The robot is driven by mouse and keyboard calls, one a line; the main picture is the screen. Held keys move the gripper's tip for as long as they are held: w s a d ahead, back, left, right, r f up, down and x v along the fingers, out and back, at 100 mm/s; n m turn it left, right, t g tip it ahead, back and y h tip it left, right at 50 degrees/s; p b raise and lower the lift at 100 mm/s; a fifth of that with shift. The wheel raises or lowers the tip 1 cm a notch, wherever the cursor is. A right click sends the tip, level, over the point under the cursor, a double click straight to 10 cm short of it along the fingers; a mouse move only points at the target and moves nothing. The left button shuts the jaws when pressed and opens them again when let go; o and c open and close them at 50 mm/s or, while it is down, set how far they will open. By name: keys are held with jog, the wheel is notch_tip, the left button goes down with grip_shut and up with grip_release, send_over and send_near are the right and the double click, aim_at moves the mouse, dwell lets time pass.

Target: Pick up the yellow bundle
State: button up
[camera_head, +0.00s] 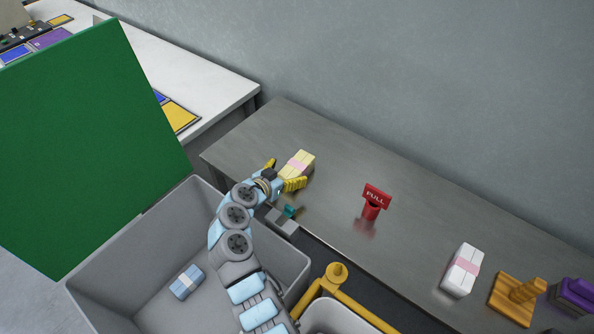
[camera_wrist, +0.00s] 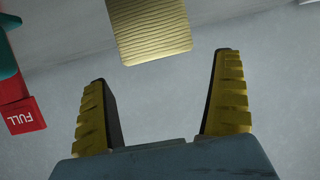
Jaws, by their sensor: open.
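The yellow bundle (camera_head: 301,160) is pale yellow with a pink band and lies on the grey metal table (camera_head: 420,220). In the wrist view the bundle (camera_wrist: 150,28) shows at the top, cut off by the frame edge, with its ribbed side towards me. My gripper (camera_head: 282,174) has yellow fingers spread apart, beside the near side of the bundle. In the wrist view my gripper (camera_wrist: 163,72) is open and empty, and the bundle sits beyond the fingertips, roughly in line with the gap. Its lower part is partly hidden by a finger in the head view.
A red FULL sign (camera_head: 376,196) stands to the right; it also shows in the wrist view (camera_wrist: 22,116). A white bundle (camera_head: 462,270), a wooden block (camera_head: 515,298) and a purple object (camera_head: 573,294) are farther right. A grey bin (camera_head: 125,270) holds a blue bundle (camera_head: 187,281).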

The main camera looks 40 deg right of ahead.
aim_at(295, 166)
jog(key=shift+b+x, duration=0.3)
jog(key=shift+x, duration=2.25)
jog(key=shift+w+a+f, duration=0.1)
jog(key=shift+w+a, duration=0.05)
jog(key=shift+w, duration=0.05)
jog(key=c, duration=1.3)
